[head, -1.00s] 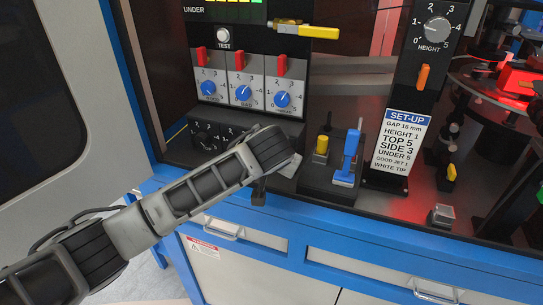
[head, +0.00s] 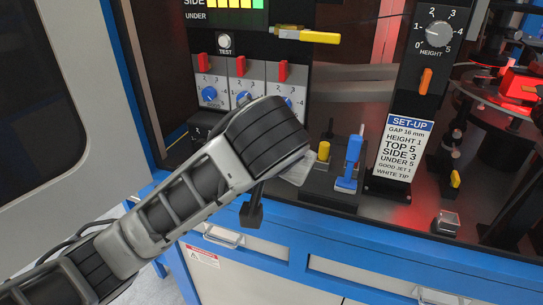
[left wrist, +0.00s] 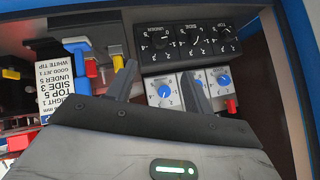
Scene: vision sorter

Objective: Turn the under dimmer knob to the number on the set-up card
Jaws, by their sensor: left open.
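The set-up card (head: 405,150) stands upright in the head view and reads UNDER 5, with TOP 5 and SIDE 3. The black dimmer box (head: 201,128) is mostly hidden behind my left arm there. In the left wrist view its face shows upside down with three black knobs; the under dimmer knob (left wrist: 161,42) is the leftmost. Its pointer is too small to read. My left gripper (left wrist: 160,72) is open and empty, its two fingers apart, in front of the panel and not visibly touching the knob. My right gripper is not in view.
Blue feeder knobs (head: 209,94) with red switches sit just above the dimmer box. A yellow-handled valve (head: 307,35) is higher up. A stand with a blue lever (head: 350,162) and a yellow post is to the right. A HEIGHT dial (head: 438,34) is above the card.

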